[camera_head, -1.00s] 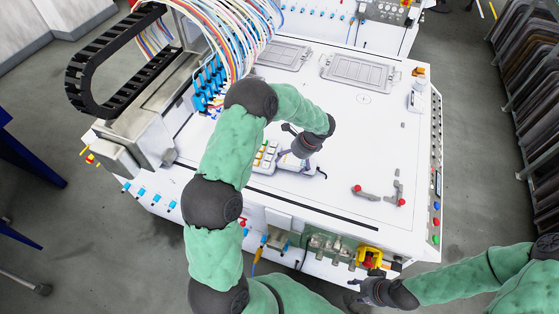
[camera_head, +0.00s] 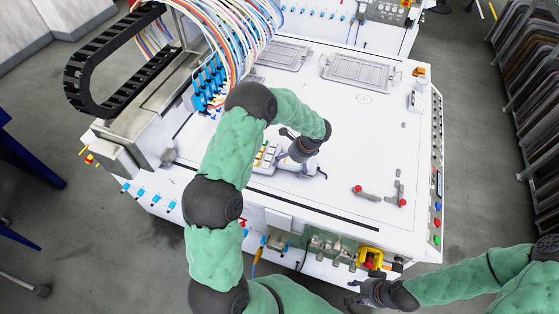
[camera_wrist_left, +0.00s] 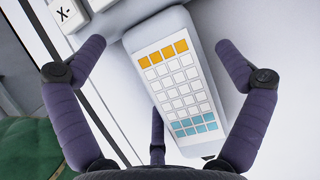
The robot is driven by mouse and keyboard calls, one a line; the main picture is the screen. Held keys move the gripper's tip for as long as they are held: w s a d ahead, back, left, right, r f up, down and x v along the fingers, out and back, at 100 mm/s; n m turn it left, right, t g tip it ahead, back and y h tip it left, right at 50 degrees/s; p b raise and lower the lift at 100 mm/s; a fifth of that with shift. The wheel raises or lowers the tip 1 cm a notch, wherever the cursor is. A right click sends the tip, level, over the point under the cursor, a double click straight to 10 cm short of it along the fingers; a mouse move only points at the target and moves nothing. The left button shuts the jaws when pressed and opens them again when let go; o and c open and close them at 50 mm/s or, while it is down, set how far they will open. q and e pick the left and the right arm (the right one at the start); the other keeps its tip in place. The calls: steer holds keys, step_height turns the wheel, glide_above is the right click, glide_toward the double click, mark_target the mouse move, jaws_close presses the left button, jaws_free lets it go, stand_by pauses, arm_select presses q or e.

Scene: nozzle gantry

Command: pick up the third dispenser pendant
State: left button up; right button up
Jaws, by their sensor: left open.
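A white pendant (camera_wrist_left: 178,85) with rows of orange, white and light-blue keys lies on the white machine top. In the left wrist view it lies tilted between the spread fingers of my left gripper (camera_wrist_left: 158,75). The fingers are open, with gaps on both sides, and the pendant's lower end is partly hidden by the hand. In the head view my left gripper (camera_head: 289,155) is right over the pendant (camera_head: 297,168) and covers much of it. My right gripper (camera_head: 355,291) is beyond the machine's front edge, far from the pendant; its fingers are too small to judge.
A keypad box (camera_head: 264,160) with larger keys sits close left of the pendant; its "X-" key (camera_wrist_left: 65,14) shows in the wrist view. Two grey-and-red handles (camera_head: 395,195) lie to the right. Cables and blue valves (camera_head: 208,82) stand behind left.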

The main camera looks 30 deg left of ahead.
arm_select(q)
steer(key=shift+s+d, duration=0.1)
steer(key=c, duration=1.6)
